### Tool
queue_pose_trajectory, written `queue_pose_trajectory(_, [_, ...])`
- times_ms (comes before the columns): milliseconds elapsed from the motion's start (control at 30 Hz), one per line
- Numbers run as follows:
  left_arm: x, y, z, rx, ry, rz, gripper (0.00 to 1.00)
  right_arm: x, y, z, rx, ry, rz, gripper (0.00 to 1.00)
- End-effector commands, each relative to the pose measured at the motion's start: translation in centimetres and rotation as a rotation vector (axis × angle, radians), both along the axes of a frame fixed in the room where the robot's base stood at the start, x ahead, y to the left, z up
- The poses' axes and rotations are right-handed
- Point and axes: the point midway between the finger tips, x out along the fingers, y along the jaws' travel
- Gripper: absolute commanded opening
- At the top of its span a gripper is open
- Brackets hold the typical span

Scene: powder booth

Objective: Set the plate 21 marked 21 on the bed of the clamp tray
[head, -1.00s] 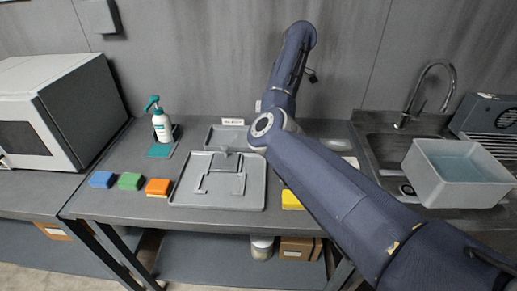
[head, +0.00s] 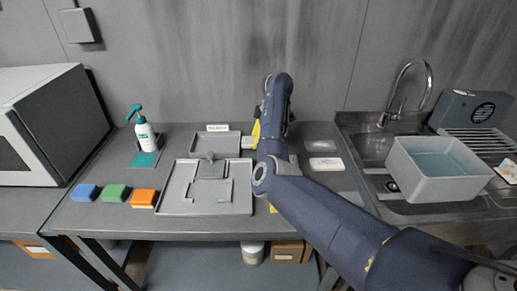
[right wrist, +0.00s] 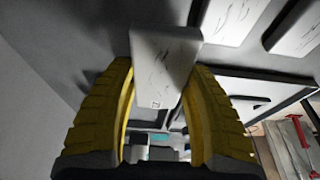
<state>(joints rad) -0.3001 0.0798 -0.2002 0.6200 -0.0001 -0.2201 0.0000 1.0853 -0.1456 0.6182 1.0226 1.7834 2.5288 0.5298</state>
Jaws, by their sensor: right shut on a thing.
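My right gripper (head: 256,134) is near the back of the bench, beside the right end of a small rear tray; my arm hides most of it. In the right wrist view its yellow fingers are shut on a pale plate (right wrist: 163,62), which has faint dark streaks and a small square code. I cannot read a number on it. The clamp tray (head: 180,208) is a grey tray in the middle of the bench, left of my right arm. Its bed (head: 206,190) looks bare, with a clamp block (head: 211,167) at its back. My left gripper is out of view.
Two more pale plates (head: 322,146) (head: 326,163) lie right of my arm. Blue (head: 84,193), green (head: 115,193) and orange (head: 144,198) sponges and a pump bottle (head: 144,132) stand left. The labelled rear tray (head: 203,141) sits behind the clamp tray. A water basin (head: 440,180) is right.

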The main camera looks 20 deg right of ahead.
Motion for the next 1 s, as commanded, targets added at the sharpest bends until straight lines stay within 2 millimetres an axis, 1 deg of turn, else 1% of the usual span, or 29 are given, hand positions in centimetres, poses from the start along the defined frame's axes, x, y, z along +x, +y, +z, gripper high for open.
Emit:
queue_pose_trajectory(200, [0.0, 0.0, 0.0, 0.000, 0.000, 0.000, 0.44, 0.0, 0.0, -2.6, 0.000, 0.002, 0.001, 0.04])
queue_pose_trajectory(300, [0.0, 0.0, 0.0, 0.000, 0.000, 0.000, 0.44, 0.0, 0.0, -3.5, 0.000, 0.001, 0.000, 0.04])
queue_pose_trajectory(433, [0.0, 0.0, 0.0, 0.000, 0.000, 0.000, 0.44, 0.0, 0.0, -4.0, 0.001, -0.001, -0.001, 0.04])
queue_pose_trajectory(867, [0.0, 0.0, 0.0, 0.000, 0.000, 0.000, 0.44, 0.0, 0.0, -4.3, 0.001, 0.000, -0.001, 0.04])
queue_pose_trajectory(900, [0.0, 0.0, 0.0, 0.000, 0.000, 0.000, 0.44, 0.0, 0.0, -4.4, 0.001, 0.001, -0.001, 0.55])
queue_pose_trajectory(1000, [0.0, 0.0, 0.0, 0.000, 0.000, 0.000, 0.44, 0.0, 0.0, -4.4, 0.000, 0.001, -0.001, 0.66])
